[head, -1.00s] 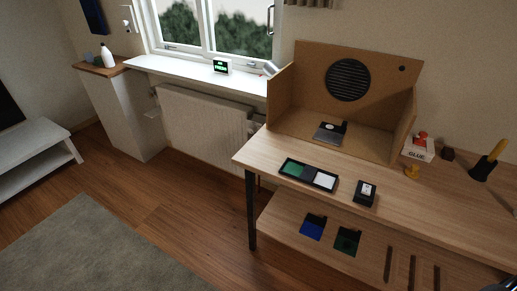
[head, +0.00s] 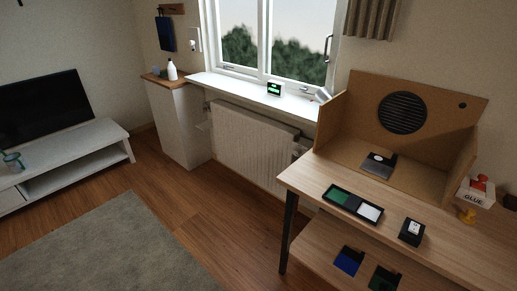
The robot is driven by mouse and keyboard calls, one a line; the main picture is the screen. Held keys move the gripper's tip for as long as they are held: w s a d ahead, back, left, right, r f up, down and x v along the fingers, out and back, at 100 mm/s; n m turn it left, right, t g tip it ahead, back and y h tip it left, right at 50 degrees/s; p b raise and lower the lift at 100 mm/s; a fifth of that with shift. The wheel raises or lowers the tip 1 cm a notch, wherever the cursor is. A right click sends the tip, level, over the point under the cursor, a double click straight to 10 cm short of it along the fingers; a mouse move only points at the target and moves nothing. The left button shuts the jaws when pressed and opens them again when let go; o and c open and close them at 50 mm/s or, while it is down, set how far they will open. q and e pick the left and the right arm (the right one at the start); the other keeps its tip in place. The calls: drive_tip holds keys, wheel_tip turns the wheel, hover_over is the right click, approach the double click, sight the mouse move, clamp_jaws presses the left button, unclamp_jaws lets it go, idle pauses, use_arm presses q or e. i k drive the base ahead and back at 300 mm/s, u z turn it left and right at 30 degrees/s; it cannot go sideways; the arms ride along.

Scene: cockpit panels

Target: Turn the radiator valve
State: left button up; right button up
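The white radiator (head: 250,147) hangs on the wall under the window sill, in the middle of the head view. A small pale fitting shows by its upper right end, close to the wooden table; it is too small to tell whether it is the valve. Another small pale part shows by its left end, next to the white cabinet. How the valve is turned cannot be seen. Neither of my grippers is in view.
The wooden table (head: 325,188) with a cardboard booth (head: 435,95) stands right of the radiator and overlaps its right end. A white cabinet (head: 178,125) stands at its left. Wooden floor (head: 195,195) and a grey rug (head: 100,250) lie open in front.

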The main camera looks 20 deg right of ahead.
sight(296, 152)
drive_tip(key=u, duration=0.75)
drive_tip(key=i, duration=1.3)
drive_tip(key=u, duration=0.3)
drive_tip(key=i, duration=1.1)
drive_tip(key=z, duration=0.4)
